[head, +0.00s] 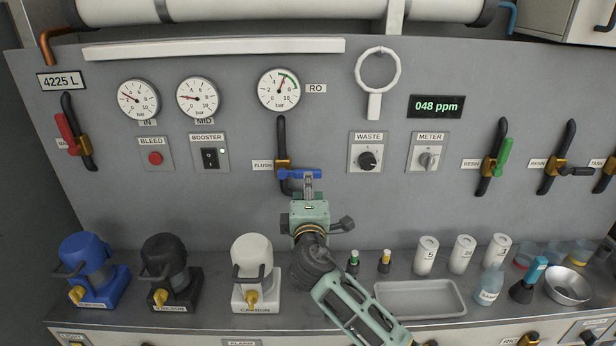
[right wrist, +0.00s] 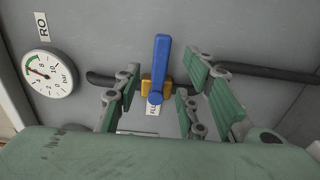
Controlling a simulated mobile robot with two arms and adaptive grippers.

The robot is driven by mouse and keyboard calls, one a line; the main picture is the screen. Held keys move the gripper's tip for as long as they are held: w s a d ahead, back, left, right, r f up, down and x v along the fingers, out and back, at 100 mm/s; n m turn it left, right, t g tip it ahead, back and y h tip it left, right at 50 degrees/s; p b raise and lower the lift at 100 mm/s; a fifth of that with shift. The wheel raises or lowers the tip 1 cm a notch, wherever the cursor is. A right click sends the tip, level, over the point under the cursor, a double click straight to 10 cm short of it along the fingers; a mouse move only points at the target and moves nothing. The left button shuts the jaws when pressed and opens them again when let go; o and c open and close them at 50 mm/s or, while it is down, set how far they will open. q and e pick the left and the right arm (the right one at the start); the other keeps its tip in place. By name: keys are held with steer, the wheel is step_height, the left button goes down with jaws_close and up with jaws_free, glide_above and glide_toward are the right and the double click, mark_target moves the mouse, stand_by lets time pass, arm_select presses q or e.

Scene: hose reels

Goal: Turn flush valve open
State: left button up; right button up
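The flush valve has a brass body (head: 283,164) on a vertical black pipe, beside the FLUSH label. Its blue lever (head: 296,174) lies crosswise to the pipe, pointing right. In the right wrist view, the blue lever (right wrist: 161,60) and brass body (right wrist: 147,88) show between my finger pairs. My right gripper (head: 308,184) is in front of the lever, partly covering it. It is open, with visible gaps between the lever and the fingers on both sides (right wrist: 165,90). I cannot tell its exact distance from the lever. My left gripper is not in view.
The RO gauge (head: 279,89) is above the valve. The WASTE knob (head: 367,160) is to its right, the BOOSTER switch (head: 210,158) to its left. Below, the counter holds a white CARBON unit (head: 252,262), small bottles, and a grey tray (head: 420,298). The panel around the lever is mostly clear.

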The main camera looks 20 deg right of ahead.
mark_target(299, 174)
steer(key=x, duration=0.6)
steer(key=shift+p, duration=0.4)
steer(key=shift+f, duration=0.1)
steer(key=shift+c, duration=0.4)
jaws_close()
